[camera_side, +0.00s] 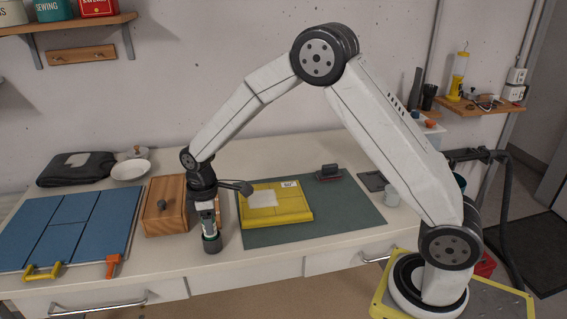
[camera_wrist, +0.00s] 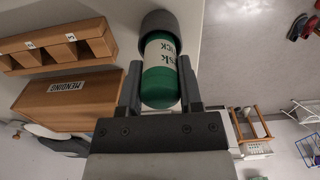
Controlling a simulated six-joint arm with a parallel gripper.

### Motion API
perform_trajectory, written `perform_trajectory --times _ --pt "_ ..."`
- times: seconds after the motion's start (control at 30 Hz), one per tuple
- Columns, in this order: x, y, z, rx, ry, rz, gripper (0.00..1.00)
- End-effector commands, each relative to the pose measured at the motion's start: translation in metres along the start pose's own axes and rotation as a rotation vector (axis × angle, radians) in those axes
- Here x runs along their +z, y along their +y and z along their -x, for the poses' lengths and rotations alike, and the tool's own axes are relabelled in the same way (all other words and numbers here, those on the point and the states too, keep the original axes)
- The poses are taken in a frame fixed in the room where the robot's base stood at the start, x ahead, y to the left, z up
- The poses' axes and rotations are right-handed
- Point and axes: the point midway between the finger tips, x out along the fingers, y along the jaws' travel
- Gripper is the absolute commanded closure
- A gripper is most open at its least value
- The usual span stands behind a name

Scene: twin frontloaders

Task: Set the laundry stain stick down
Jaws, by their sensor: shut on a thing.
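The laundry stain stick (camera_wrist: 160,80) is a green cylinder with a white printed label and a dark grey end. My gripper (camera_wrist: 159,88) is shut on it, with one finger on each side in the wrist view. In the side view, my gripper (camera_side: 207,212) points down and holds the stick (camera_side: 211,238) upright, dark end lowest, near the front edge of the table. I cannot tell whether its lower end touches the tabletop (camera_side: 270,262).
A wooden box (camera_side: 166,212), labelled MENDING in the wrist view (camera_wrist: 68,102), stands close to the left of my gripper. A yellow folded item (camera_side: 275,207) lies on a green mat (camera_side: 345,222) to the right. Blue panels (camera_side: 70,225) lie at left.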

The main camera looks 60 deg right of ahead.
Motion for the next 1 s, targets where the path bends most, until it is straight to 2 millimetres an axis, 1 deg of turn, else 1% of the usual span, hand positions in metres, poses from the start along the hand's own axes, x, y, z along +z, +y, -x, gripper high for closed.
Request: perform_trajectory --times 0.03,0.13,0.57,0.6,0.67,0.7,1.0 --pt "0.0003 -0.0003 -0.0053 -0.001 -0.001 0.0 1.0" --pt "0.0002 -0.0002 -0.0099 0.0 0.0 0.0 1.0" --pt "0.0001 -0.0001 -0.0137 0.0 0.0 0.0 1.0" --pt "0.0001 -0.0001 -0.0134 0.0 0.0 0.0 0.42" --pt "0.0001 -0.0001 -0.0133 0.0 0.0 0.0 0.23" --pt "0.0001 -0.0001 -0.0133 0.0 0.0 0.0 0.19" --pt "0.0001 -0.0001 -0.0127 0.0 0.0 0.0 0.19"
